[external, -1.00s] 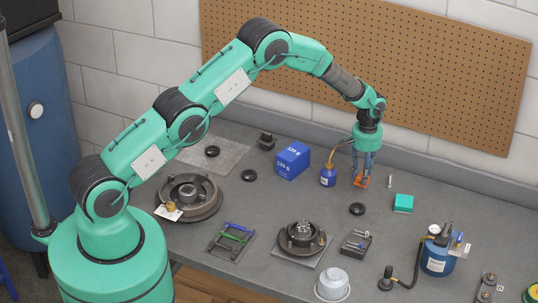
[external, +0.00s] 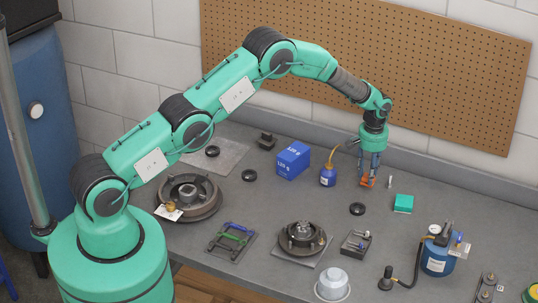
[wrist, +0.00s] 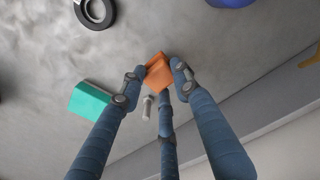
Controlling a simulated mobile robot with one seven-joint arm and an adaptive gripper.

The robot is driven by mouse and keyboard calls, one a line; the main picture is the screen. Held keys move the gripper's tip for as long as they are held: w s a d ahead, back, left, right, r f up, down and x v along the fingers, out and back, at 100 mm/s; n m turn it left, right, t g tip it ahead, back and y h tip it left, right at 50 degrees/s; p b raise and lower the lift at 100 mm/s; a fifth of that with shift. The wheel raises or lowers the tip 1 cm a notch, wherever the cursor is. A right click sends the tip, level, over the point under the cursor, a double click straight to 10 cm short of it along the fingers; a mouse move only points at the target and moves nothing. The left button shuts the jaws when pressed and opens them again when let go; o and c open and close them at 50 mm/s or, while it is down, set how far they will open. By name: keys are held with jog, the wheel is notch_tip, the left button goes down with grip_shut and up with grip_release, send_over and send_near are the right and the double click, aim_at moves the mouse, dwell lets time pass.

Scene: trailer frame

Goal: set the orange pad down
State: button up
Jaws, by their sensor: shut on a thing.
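The orange pad (wrist: 158,72) is a small block held between the fingertips of my gripper (wrist: 160,80) in the wrist view. In the external view the pad (external: 368,182) shows at the tips of my gripper (external: 369,176), which points down over the back right of the grey bench (external: 330,205). My gripper is shut on the pad. The pad is at or very near the bench top; I cannot tell whether it touches.
A teal block (external: 403,203) lies to the right and a black ring (external: 357,209) in front. A blue oil can (external: 328,177) and a blue box (external: 293,160) stand to the left. A small pale bolt (external: 390,182) stands close on the right. Bare bench lies between them.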

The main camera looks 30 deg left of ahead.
jog(key=shift+f, duration=1.15)
jog(key=shift+f, duration=0.2)
jog(key=o, duration=1)
jog(key=shift+o, duration=0.2)
jog(key=shift+r, duration=0.15)
notch_tip(320, 180, up, 12)
jog(key=shift+r, duration=0.1)
